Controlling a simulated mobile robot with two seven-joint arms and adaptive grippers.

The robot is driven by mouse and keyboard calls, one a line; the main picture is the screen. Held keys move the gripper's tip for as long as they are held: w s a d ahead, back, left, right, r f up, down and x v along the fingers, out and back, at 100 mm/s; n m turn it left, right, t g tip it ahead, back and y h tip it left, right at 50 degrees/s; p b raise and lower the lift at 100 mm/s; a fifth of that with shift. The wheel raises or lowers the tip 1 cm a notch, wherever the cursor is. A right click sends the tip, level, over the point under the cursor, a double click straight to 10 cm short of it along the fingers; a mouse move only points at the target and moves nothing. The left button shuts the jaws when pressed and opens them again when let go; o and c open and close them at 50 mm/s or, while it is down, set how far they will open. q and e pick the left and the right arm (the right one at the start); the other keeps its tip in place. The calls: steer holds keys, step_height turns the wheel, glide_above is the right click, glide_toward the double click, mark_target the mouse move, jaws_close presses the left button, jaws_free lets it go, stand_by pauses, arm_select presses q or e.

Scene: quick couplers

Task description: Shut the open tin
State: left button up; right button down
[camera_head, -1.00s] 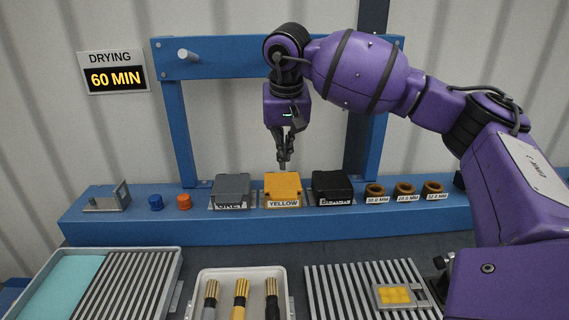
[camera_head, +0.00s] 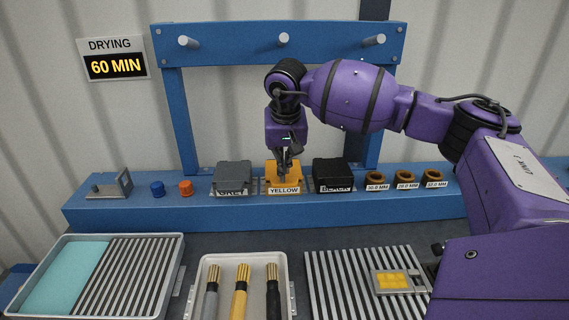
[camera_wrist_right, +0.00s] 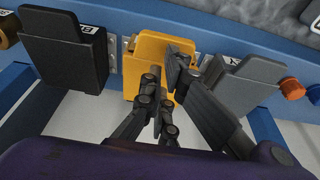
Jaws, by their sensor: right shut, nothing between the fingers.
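The yellow tin (camera_head: 275,181) stands on the blue shelf between the grey tin (camera_head: 233,176) and the black tin (camera_head: 333,173). My right gripper (camera_head: 288,170) is shut and empty, pointing down at the top of the yellow tin. In the right wrist view its fingers (camera_wrist_right: 165,85) cover part of the yellow tin's lid (camera_wrist_right: 150,55); I cannot tell whether they touch it. The yellow lid looks down, and the grey and black lids look shut too. The exact fit of the yellow lid is hidden behind the fingers. My left gripper is out of view.
Blue and orange caps (camera_head: 186,188) stand left of the tins, and several brown rings (camera_head: 406,179) stand right of them. A blue frame with pegs (camera_head: 283,39) rises behind my right arm.

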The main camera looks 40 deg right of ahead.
steer(key=shift+s+a+f, duration=0.1)
steer(key=shift+s+f, duration=0.1)
steer(key=shift+f, duration=0.8)
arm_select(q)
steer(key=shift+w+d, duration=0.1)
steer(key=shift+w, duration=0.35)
arm_select(e)
steer(key=shift+s, duration=0.1)
